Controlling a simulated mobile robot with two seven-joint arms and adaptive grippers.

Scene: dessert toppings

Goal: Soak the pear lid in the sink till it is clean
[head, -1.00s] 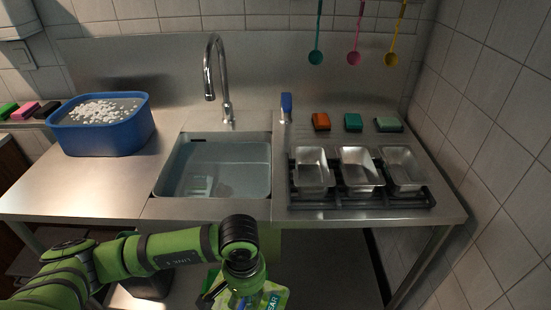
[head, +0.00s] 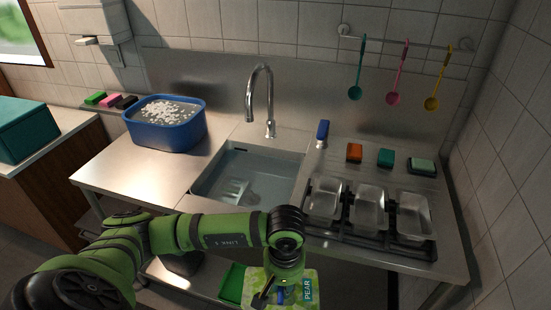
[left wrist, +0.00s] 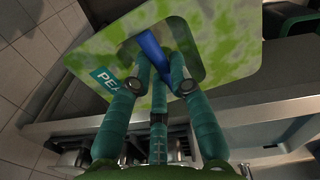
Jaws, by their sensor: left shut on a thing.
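The pear lid (head: 309,291) is a flat green-and-white plate with a teal label reading PEAR, low in the head view. It fills the top of the left wrist view (left wrist: 225,30), with a blue handle (left wrist: 152,48) in a recess at its middle. My left gripper (left wrist: 157,76) is shut on that handle; in the head view the gripper (head: 276,296) is partly hidden by its own wrist. The lid is in front of and below the counter edge, apart from the sink (head: 284,196). The sink holds clear water under a curved tap (head: 262,85). My right gripper is not in view.
A blue tub (head: 165,132) with white pieces stands left of the sink. To the right, metal pans (head: 324,203) sit on a black rack, with sponges and a blue-topped bottle (head: 322,133) behind. Ladles hang on the wall.

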